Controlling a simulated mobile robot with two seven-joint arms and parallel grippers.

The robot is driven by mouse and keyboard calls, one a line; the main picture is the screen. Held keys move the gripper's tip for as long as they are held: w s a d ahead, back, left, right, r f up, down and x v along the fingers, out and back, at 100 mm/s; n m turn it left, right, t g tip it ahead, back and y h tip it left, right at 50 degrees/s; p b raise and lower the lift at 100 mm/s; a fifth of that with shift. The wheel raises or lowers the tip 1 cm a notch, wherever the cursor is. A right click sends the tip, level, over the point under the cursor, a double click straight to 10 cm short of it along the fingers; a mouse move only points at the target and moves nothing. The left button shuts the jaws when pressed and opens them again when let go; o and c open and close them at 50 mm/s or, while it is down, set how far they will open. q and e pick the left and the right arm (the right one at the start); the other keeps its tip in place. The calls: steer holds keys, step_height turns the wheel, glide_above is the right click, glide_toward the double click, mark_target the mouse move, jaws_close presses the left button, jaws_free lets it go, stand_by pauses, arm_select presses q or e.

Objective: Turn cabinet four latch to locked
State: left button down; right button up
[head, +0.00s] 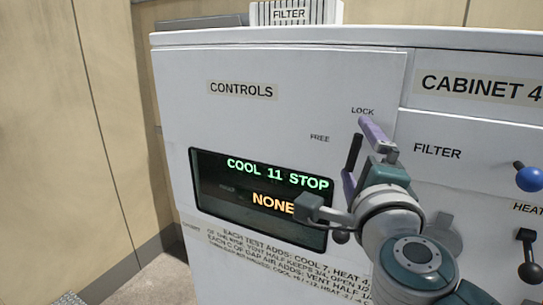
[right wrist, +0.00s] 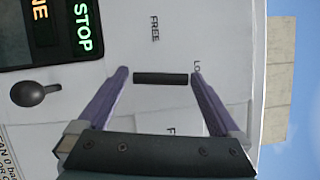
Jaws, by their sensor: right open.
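The latch is a black bar (head: 354,152) on the white front of cabinet four, below the LOCK label (head: 362,111) and right of the FREE label (head: 320,138). The bar stands nearly upright in the head view, its upper end toward LOCK. In the right wrist view the bar (right wrist: 161,79) lies across the picture. My right gripper (head: 355,146) is open, its purple fingertips (right wrist: 159,74) near the two ends of the bar. I cannot tell whether they touch it. My left gripper is not in view.
A display (head: 258,181) reads COOL 11 STOP and NONE. A black knob (right wrist: 36,92) sits below the display. A blue-ended lever (head: 528,177) and a black lever (head: 529,255) stand out at the right. A tan wall (head: 105,120) is at the left.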

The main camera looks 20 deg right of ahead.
steer(key=b+v, duration=0.3)
steer(key=v, duration=0.6)
steer(key=shift+s+a, duration=0.15)
steer(key=shift+s, duration=0.1)
steer(key=shift+c, duration=0.2)
